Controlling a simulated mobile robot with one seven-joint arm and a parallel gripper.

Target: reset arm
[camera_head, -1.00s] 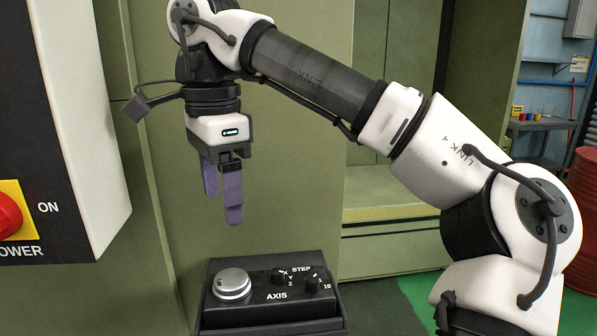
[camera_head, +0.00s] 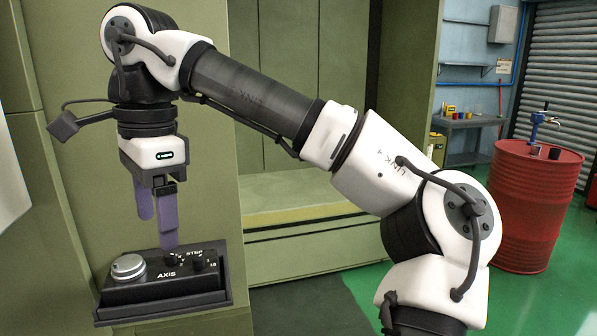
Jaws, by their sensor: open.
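My gripper (camera_head: 156,222) points straight down at the left, with two purple fingers apart and nothing between them. It hangs just above or in front of a black control box (camera_head: 165,297); I cannot tell whether a fingertip touches it. The box carries a silver dial (camera_head: 129,267) and small black knobs marked AXIS and STEP. The nearer finger covers part of the box's back edge. My arm is bent, running from the lower right up and over to the upper left.
A green machine cabinet (camera_head: 290,110) stands behind my arm, with a pale ledge (camera_head: 290,203). A red drum (camera_head: 530,210) with a blue tap stands at the right. A grey workbench (camera_head: 465,125) is farther back. Green floor (camera_head: 545,300) is open at the lower right.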

